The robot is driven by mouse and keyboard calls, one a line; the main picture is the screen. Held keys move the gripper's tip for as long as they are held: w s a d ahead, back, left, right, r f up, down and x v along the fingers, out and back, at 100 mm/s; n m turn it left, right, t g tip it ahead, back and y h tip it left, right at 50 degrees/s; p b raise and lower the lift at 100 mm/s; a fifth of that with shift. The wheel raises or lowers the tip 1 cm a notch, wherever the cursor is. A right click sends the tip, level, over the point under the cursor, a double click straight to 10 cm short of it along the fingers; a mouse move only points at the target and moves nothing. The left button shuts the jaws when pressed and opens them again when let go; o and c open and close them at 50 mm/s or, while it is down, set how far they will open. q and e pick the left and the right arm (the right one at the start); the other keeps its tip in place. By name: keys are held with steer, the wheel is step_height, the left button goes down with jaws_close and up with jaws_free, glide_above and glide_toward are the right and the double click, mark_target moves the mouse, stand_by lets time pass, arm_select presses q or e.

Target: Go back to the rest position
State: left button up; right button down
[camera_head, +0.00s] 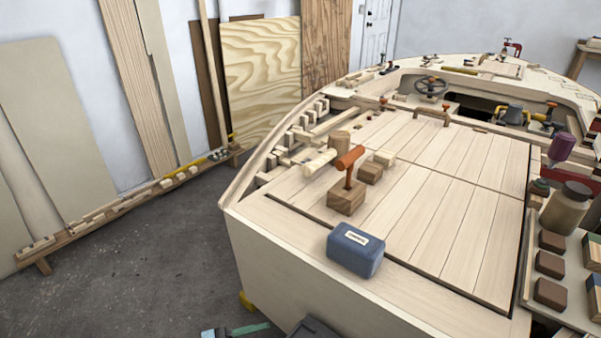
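Neither of my grippers shows in the head view, and no arm reaches over the hull. The plywood hull (290,255) fills the right half of the view, with a planked deck (440,215) on top. On the near part of the deck stands a wooden block with an orange-handled tool (348,180) upright in it. A blue box-shaped object with a white label (355,250) lies near the front edge of the deck.
Small wooden blocks (370,172) lie behind the orange-handled tool. A brown jar (566,208) and dark blocks (551,264) stand at the right. Boards lean on the left wall above a low wooden rail (120,205). The grey floor (160,270) at left is clear.

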arm_select(q)
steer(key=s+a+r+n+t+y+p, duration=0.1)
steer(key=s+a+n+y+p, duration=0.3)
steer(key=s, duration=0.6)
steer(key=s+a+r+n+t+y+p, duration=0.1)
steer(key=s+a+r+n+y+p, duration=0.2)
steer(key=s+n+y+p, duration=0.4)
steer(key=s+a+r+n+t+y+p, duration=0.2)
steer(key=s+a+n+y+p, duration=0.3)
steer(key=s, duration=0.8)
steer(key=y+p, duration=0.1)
steer(key=p, duration=0.2)
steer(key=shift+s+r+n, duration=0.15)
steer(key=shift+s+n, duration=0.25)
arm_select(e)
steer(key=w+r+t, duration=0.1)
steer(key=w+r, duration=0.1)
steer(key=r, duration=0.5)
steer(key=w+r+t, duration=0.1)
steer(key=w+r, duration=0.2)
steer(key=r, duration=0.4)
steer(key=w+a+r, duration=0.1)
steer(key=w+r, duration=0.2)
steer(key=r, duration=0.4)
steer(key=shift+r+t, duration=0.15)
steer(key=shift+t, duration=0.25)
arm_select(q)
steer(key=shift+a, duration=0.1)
